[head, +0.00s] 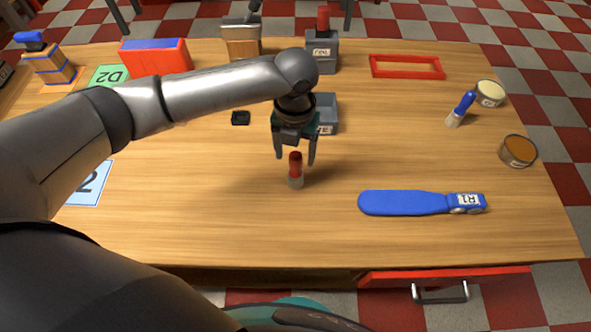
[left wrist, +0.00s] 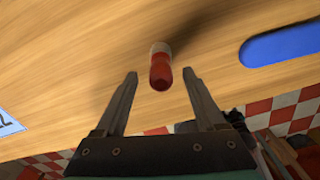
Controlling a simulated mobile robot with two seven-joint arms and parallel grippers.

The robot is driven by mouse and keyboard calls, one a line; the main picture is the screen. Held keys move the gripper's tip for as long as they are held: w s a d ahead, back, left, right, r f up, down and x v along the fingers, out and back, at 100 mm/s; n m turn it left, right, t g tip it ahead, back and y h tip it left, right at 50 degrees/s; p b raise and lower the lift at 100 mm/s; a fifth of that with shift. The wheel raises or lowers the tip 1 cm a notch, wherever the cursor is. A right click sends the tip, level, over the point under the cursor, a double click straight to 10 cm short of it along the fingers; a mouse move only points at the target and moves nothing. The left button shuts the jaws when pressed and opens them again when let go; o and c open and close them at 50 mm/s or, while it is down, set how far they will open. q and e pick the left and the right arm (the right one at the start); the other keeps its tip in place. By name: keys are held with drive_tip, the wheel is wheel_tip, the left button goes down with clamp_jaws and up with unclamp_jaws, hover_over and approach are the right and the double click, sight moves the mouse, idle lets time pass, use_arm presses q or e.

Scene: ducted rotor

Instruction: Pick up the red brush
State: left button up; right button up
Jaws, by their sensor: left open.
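The red brush (head: 295,163) stands upright on the wooden table, its red handle up and its pale grey end down. My left gripper (head: 296,159) is open, pointing down, with its two fingers on either side of the handle's upper part. In the left wrist view, the brush (left wrist: 161,66) shows between and just beyond the tips of the open left gripper (left wrist: 160,74), with a visible gap on both sides. My right gripper is not in view.
A blue paddle-shaped tool (head: 405,203) lies right of the brush. A blue brush (head: 461,108) and two round tins, one cream (head: 490,93) and one orange (head: 518,151), are at the right. The table's near side is clear.

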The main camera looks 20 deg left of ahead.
sight(296, 169)
use_arm(q)
wheel_tip(296, 169, down, 3)
drive_tip(key=shift+r, duration=0.1)
drive_tip(key=shift+c, duration=0.3)
clamp_jaws()
drive_tip(key=shift+r, duration=0.1)
